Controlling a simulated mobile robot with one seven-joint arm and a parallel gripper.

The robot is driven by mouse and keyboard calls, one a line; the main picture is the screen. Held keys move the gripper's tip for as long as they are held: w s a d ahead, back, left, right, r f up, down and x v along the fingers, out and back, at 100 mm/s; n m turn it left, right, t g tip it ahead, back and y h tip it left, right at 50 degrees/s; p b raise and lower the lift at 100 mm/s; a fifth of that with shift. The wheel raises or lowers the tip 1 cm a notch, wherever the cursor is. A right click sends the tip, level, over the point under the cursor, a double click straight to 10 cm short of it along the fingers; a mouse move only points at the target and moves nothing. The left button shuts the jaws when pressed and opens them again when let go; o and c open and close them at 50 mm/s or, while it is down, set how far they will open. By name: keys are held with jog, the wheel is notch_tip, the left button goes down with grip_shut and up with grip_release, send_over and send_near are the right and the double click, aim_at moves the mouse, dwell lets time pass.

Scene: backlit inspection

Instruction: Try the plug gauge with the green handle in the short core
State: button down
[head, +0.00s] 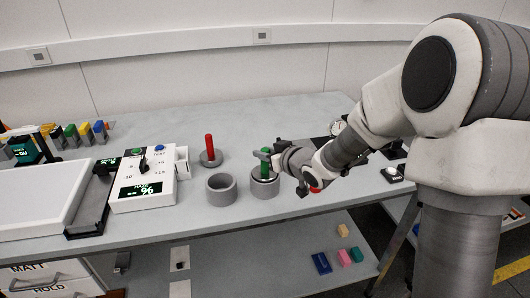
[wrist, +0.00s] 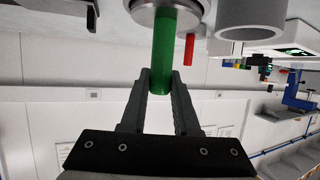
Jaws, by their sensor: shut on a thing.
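The plug gauge with the green handle (head: 264,157) stands about upright at the mouth of the right-hand grey core (head: 265,188). My gripper (head: 265,155) is shut on its handle, which also shows between the fingers in the wrist view (wrist: 163,50). I cannot tell how deep the plug sits in the core. A second grey core (head: 221,190) stands just to the left, open and empty at the top; it also shows in the wrist view (wrist: 250,33). I cannot tell for sure which core is shorter.
A red-handled plug gauge (head: 209,148) stands behind the cores. A control box (head: 145,180) with a display and a white light panel (head: 35,195) lie to the left. A dial gauge (head: 337,127) is behind my arm. Free bench top lies at the back.

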jog(key=shift+f+b, duration=0.7)
jog(key=shift+f, duration=0.15)
dwell(0.3)
jog(key=shift+r, duration=0.15)
dwell(0.9)
jog(key=shift+r+p, duration=3)
jog(key=shift+r, duration=0.3)
notch_tip(320, 180, up, 5)
jog(key=p, duration=0.4)
jog(key=shift+p, duration=0.3)
